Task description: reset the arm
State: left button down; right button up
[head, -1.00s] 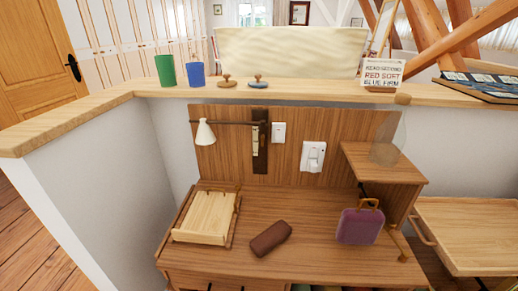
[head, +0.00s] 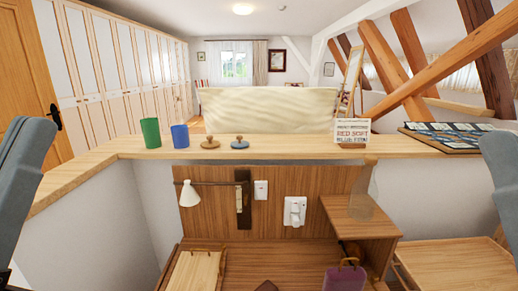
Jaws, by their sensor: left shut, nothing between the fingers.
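My left arm (head: 22,158) has come in at the left edge, a grey-blue link standing upright. Only a dark bit of my left gripper (head: 8,278) shows in the lower left corner; it is shut and holds nothing. It is apart from the desk things. My right arm (head: 502,170) shows as a grey-blue link at the right edge. Its gripper is out of view.
A wooden ledge (head: 290,149) carries a green cup (head: 150,134), a blue cup (head: 180,136), two stamps, a sign (head: 352,132) and a dark board (head: 450,136). Below are a white lamp (head: 189,194), a wooden tray (head: 194,272) and a purple bag (head: 344,279).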

pick_arm(q)
notch_tip(320, 180, up, 38)
jog(key=n+p, duration=0.1)
jog(key=p, duration=3.7)
jog(key=shift+w+f, duration=0.25)
jog(key=shift+w, duration=0.1)
